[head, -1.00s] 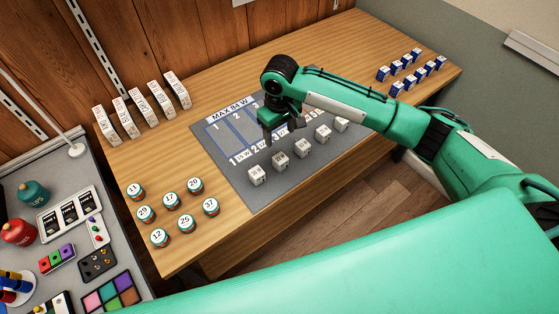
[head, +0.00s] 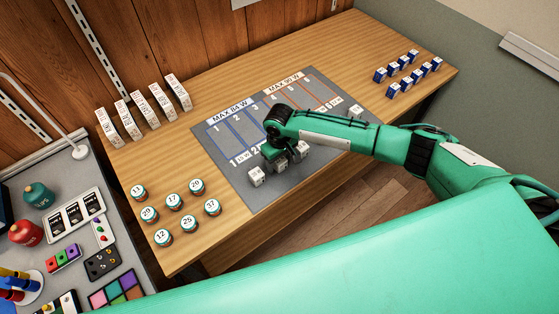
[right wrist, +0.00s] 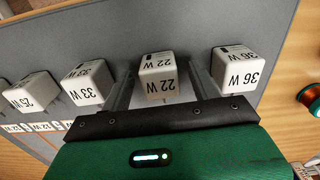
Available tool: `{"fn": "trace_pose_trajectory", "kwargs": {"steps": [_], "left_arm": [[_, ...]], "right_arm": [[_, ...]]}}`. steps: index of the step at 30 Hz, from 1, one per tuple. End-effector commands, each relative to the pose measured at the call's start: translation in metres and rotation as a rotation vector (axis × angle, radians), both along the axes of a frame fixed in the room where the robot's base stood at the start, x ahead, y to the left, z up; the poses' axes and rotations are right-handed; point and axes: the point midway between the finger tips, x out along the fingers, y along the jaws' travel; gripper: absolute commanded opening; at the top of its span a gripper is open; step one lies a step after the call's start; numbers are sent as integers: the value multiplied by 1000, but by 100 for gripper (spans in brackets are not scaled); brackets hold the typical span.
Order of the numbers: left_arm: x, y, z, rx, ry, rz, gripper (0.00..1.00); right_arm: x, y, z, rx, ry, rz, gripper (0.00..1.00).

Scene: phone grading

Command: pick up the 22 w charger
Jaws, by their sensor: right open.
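The 22 W charger (right wrist: 158,78) is a white cube with its label on it, on the grey mat (head: 240,190). My right gripper (head: 278,160) is low over the mat's near edge. In the right wrist view its open fingers stand on either side of the 22 W charger, apart from each other. I cannot tell if they touch it. In the head view the gripper mostly hides this charger. The 36 W charger (right wrist: 236,68) is close beside one finger, and the 33 W charger (right wrist: 88,82) is beyond the other. My left gripper is not in view.
The 25 W charger (right wrist: 30,92) is further along the row. Numbered round stacks (head: 172,202) stand left of the mat, white upright boxes (head: 148,108) at the back left, and blue-and-white boxes (head: 405,72) at the right. The mat's marked columns (head: 235,130) look empty.

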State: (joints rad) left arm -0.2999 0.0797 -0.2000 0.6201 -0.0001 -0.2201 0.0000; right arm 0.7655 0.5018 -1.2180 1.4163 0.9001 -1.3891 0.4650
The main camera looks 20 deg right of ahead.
Motion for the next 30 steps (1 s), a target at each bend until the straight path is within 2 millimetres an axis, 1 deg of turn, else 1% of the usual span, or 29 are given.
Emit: {"fn": "trace_pose_trajectory", "kwargs": {"steps": [7,8,9,14,15,25,28,30], "left_arm": [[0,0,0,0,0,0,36],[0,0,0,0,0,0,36],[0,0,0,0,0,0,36],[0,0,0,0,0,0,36],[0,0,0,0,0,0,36],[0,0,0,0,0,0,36],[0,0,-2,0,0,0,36],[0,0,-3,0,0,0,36]], "right_arm": [[0,0,-3,1,-2,0,62],[0,0,-3,1,-2,0,60],[0,0,-3,0,-1,0,52],[0,0,-3,0,-1,0,21],[0,0,-3,0,-1,0,13],[1,0,-1,1,-2,0,12],[1,0,6,2,-2,0,12],[1,0,14,2,-3,0,12]]}}
